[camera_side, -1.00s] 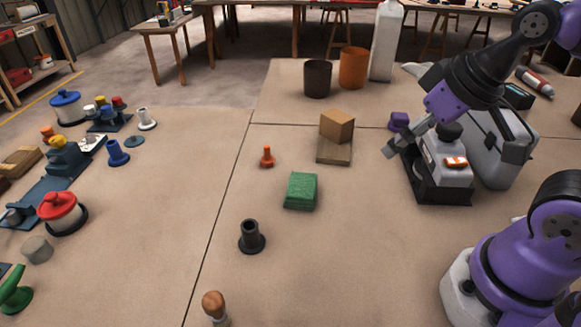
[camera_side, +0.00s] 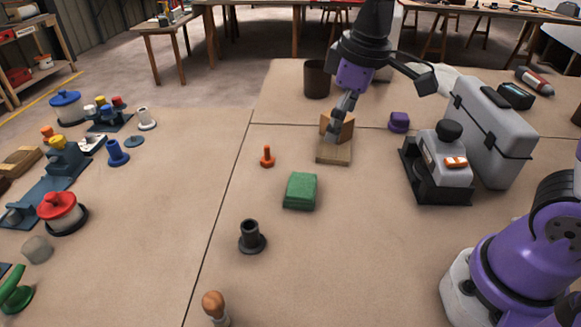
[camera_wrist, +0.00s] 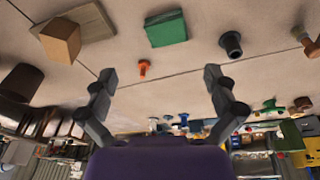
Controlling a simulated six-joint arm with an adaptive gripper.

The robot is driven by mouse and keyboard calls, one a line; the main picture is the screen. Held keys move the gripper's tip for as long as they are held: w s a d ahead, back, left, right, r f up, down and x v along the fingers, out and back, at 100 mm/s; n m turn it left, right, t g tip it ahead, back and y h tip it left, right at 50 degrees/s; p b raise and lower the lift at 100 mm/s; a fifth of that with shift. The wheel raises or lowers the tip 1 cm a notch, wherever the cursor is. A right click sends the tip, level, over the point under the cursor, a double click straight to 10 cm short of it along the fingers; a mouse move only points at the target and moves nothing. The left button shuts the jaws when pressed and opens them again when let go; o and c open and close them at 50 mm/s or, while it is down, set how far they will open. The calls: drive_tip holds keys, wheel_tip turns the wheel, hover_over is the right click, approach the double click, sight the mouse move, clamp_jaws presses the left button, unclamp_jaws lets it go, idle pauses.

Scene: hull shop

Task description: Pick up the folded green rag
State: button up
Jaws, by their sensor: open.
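The folded green rag (camera_side: 300,191) lies flat on the tan bench top, near the middle of the side view. It also shows in the wrist view (camera_wrist: 166,29), near the top edge and beyond the fingers. My gripper (camera_side: 338,128) is in the air behind the rag, in front of the cardboard-coloured block in the side view. In the wrist view my gripper (camera_wrist: 158,78) has its two fingers wide apart with nothing between them. The gripper does not touch the rag.
An orange peg (camera_side: 267,156) and a black flanged tube (camera_side: 251,236) stand near the rag. A brown block (camera_wrist: 61,40) sits on a flat board (camera_side: 334,151) behind it. A grey sander (camera_side: 443,160) and case (camera_side: 492,132) stand right. Bench around the rag is clear.

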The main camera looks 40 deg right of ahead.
drive_tip(key=w+a+f+n+g, duration=0.2)
drive_tip(key=w+a+f+n, duration=0.1)
drive_tip(key=w+f, duration=0.3)
hover_over(301, 185)
wheel_tip(301, 185, down, 4)
drive_tip(key=shift+w+f, duration=0.15)
drive_tip(key=shift+f, duration=0.1)
wheel_tip(301, 185, down, 6)
drive_tip(key=c, duration=0.7)
